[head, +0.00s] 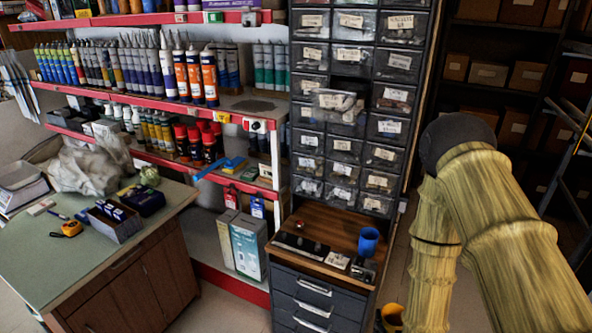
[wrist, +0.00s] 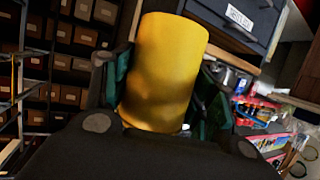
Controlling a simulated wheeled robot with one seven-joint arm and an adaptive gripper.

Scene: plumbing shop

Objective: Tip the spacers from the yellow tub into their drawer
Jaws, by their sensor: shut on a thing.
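The yellow tub (wrist: 165,70) stands large in the middle of the wrist view, between the green-padded fingers of my gripper (wrist: 163,95), which is shut on it. It looks slightly tilted in that view. In the head view a yellow tub (head: 392,314) shows at the bottom edge, partly cut off and beside my arm; my fingers are not clear there. The spacers cannot be made out. One clear-fronted drawer (head: 335,103) is pulled out of the drawer cabinet (head: 366,55), with a dark gap above it. The tub is well below and right of this drawer.
A wooden ledge (head: 325,245) under the cabinet holds a blue cup (head: 368,240) and small items. Shelves of tubes (head: 150,70) stand left, with a green-topped counter (head: 85,245) in front. Dark racks of boxes (head: 490,72) stand right. Floor shows between counter and cabinet.

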